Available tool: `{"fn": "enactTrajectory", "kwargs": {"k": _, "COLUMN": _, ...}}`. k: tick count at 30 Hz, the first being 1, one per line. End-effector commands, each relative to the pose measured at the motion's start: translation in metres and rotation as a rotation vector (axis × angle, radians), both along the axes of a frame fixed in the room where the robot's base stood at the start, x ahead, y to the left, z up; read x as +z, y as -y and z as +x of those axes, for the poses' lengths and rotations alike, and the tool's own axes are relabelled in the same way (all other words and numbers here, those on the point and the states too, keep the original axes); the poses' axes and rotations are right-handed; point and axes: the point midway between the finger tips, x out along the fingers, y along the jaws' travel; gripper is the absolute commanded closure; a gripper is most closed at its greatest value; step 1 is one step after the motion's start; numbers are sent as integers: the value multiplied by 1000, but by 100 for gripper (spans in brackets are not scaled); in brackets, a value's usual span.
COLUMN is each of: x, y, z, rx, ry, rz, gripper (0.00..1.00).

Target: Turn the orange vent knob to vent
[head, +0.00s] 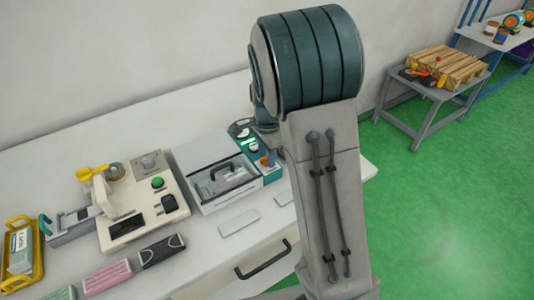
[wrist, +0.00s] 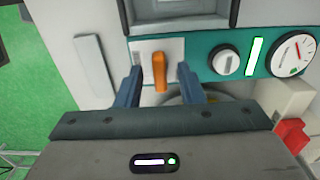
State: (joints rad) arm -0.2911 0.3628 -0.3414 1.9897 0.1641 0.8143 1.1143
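The orange vent knob (wrist: 160,72) shows in the wrist view on a white plate (wrist: 143,47) at the left end of a teal panel. Its bar points straight up and down in that picture. My gripper (wrist: 160,80) is open, with one blue finger on each side of the knob and a visible gap to it on both sides. I cannot tell how deep the fingers reach along the knob. In the head view my arm covers most of the gripper, and the teal panel (head: 248,143) shows beside it.
Right of the knob in the wrist view are a grey knob (wrist: 226,62), a lit green strip (wrist: 254,56) and a round gauge (wrist: 292,54). A red block (wrist: 293,136) is at the lower right. In the head view, a cream machine (head: 128,210) stands left of the grey-lidded box (head: 205,165).

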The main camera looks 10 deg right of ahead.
Motion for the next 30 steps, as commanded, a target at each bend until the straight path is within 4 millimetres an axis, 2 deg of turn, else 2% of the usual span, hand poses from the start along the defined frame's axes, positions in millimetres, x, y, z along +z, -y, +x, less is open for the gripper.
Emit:
{"fn": "enactTrajectory", "kwargs": {"k": 4, "x": 0, "y": 0, "z": 0, "rx": 0, "ry": 0, "rz": 0, "gripper": 65}}
{"fn": "enactTrajectory", "kwargs": {"k": 6, "x": 0, "y": 0, "z": 0, "rx": 0, "ry": 0, "rz": 0, "gripper": 85}}
{"fn": "enactTrajectory", "kwargs": {"k": 8, "x": 0, "y": 0, "z": 0, "rx": 0, "ry": 0, "rz": 0, "gripper": 100}}
{"fn": "enactTrajectory", "kwargs": {"k": 20, "x": 0, "y": 0, "z": 0, "rx": 39, "ry": -1, "rz": 0, "gripper": 100}}
{"fn": "enactTrajectory", "kwargs": {"k": 30, "x": -1, "y": 0, "z": 0, "rx": 261, "ry": 0, "rz": 1, "gripper": 100}}
